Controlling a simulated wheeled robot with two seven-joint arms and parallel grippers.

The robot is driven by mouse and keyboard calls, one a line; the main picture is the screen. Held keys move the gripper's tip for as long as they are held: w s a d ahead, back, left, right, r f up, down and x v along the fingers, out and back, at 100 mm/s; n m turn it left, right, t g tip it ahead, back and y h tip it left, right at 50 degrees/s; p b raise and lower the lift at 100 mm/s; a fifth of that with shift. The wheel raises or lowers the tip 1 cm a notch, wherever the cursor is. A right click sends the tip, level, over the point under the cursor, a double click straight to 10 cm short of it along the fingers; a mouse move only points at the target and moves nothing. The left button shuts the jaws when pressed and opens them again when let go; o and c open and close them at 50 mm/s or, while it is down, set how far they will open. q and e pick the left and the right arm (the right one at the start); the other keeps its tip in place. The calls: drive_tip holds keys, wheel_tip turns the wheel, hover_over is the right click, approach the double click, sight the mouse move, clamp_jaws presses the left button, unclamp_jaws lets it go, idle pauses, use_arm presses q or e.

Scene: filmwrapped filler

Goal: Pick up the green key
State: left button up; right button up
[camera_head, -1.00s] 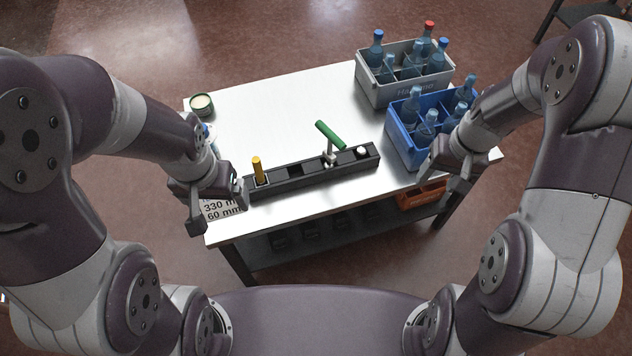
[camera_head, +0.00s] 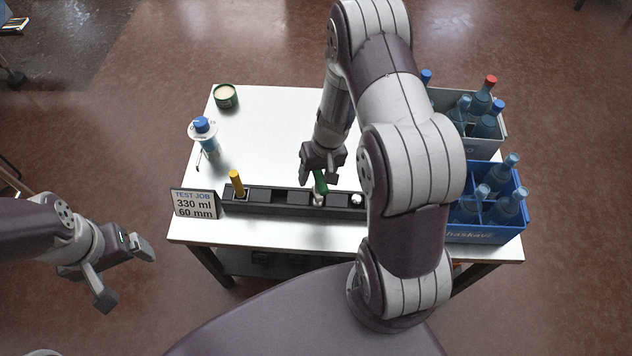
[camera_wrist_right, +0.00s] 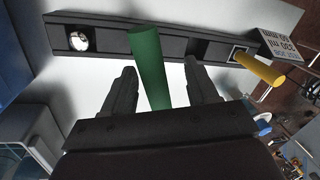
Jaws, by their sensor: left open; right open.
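The green key (camera_head: 320,182) has a green bar handle on a pale stem and stands in a slot of the black rack (camera_head: 297,211) on the table. My right gripper (camera_head: 318,176) is over the key from behind it. In the right wrist view the green handle (camera_wrist_right: 148,62) lies between the two open fingers (camera_wrist_right: 160,88), with a gap on both sides. The key's stem is hidden in that view. My left gripper (camera_head: 128,275) is open and empty, off the table's left front corner.
A yellow-handled key (camera_head: 236,182) stands in the rack's left end, a white round piece (camera_head: 357,199) at its right. A sign (camera_head: 194,204), a blue-capped bottle (camera_head: 204,133) and a green tin (camera_head: 225,96) are left. A grey crate (camera_head: 486,146) and blue crate (camera_head: 487,234) hold bottles at right.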

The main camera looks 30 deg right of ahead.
drive_tip(key=shift+d, duration=0.25)
drive_tip(key=shift+c, duration=0.6)
clamp_jaws()
drive_tip(key=shift+a, duration=0.1)
wheel_tip(320, 180, up, 5)
drive_tip(key=shift+f+p, duration=0.2)
drive_tip(key=shift+p, duration=0.1)
drive_tip(key=s+a+r, duration=0.2)
drive_tip(key=a+r, duration=0.4)
drive_tip(key=a, duration=0.5)
drive_tip(key=shift+a+r, duration=0.2)
drive_tip(key=shift+r, duration=0.05)
